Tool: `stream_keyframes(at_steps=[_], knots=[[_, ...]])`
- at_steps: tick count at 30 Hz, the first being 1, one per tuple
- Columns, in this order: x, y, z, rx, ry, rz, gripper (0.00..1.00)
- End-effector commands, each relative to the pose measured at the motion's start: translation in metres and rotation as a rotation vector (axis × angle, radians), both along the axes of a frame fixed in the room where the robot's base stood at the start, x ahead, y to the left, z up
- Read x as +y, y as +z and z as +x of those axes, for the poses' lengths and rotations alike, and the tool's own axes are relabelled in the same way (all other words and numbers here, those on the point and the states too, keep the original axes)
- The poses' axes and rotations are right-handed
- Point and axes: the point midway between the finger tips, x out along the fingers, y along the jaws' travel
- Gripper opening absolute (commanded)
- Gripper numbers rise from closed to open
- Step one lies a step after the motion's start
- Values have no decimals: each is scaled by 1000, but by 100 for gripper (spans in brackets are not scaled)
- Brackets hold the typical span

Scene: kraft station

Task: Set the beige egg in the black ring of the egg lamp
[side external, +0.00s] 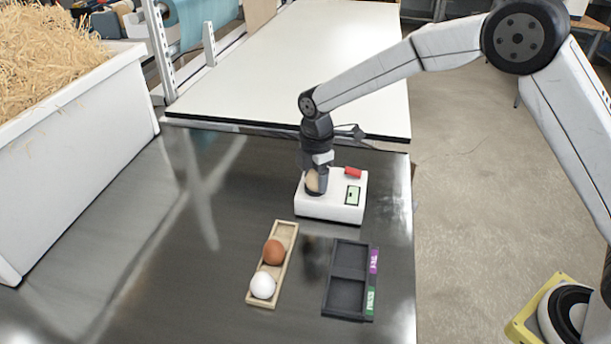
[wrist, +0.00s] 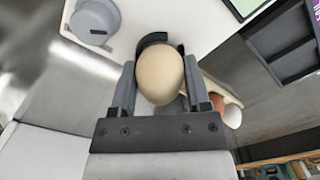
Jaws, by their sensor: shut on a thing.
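The beige egg (side external: 312,181) is between the fingers of my gripper (side external: 316,184), over the left part of the white egg lamp (side external: 328,211). In the wrist view, the egg (wrist: 160,76) sits between the two dark fingers, which are shut on its sides. The black ring (wrist: 153,38) shows as an arc just beyond the egg; the egg hides the rest. I cannot tell whether the egg rests in the ring or hangs just above it.
A wooden tray (side external: 283,231) holds a brown egg (side external: 274,251) and a white egg (side external: 262,285). Right of it lies a black two-compartment tray (side external: 347,297) with purple and green labels. A white bin of straw (side external: 82,150) stands left. The dark table's middle left is clear.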

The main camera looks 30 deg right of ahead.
Motion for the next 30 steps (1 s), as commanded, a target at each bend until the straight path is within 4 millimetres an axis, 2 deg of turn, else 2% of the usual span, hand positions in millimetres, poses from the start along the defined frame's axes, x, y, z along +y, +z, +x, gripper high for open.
stream_keyframes(at_steps=[8,9,11,12,22,30], knots=[[0,-1,0,0,0,0,28],[0,-1,0,0,0,0,67],[0,-1,0,0,0,0,86],[0,-1,0,0,0,0,99],[0,0,0,0,0,0,100],[0,11,0,-1,0,0,100]])
